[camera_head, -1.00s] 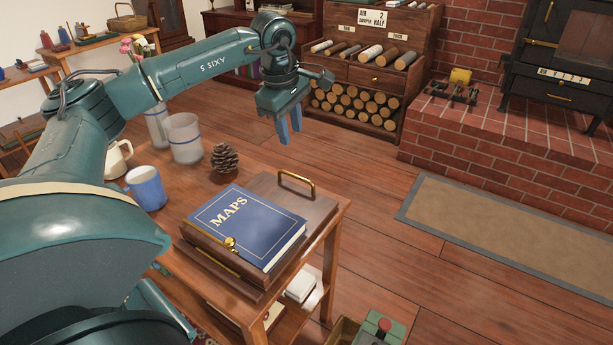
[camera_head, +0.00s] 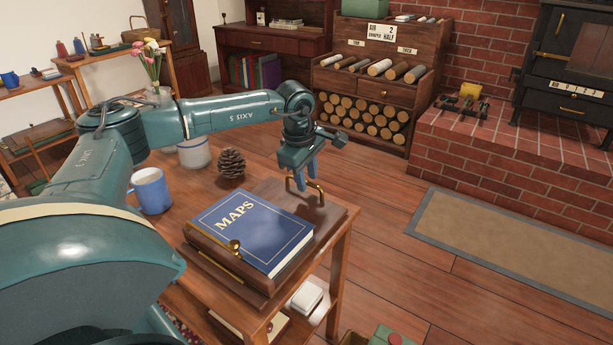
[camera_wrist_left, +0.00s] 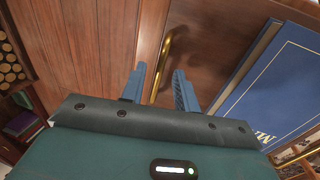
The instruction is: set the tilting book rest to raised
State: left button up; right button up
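The book rest (camera_head: 328,216) is a wooden board lying low on a small wooden table, with a blue book marked MAPS (camera_head: 255,235) on it. A brass loop handle (camera_head: 289,186) stands at the rest's far right edge; it also shows in the left wrist view (camera_wrist_left: 165,58). My left gripper (camera_head: 308,180) is right at the handle, fingers pointing down. In the left wrist view its fingers (camera_wrist_left: 160,88) are apart, with the handle lined up between them; I cannot tell whether they touch it. A brass catch (camera_head: 235,246) shows at the book's near edge. My right gripper is out of view.
A pine cone (camera_head: 231,163), a blue mug (camera_head: 151,190) and a whitish jar (camera_head: 195,152) stand on the table behind and left of the rest. White items (camera_head: 307,297) lie on the shelf below. Open floor (camera_head: 375,250) lies to the right.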

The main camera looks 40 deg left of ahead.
pick_arm(q)
jog(key=shift+c, duration=0.4)
grip_shut()
jog(key=shift+r, duration=0.1)
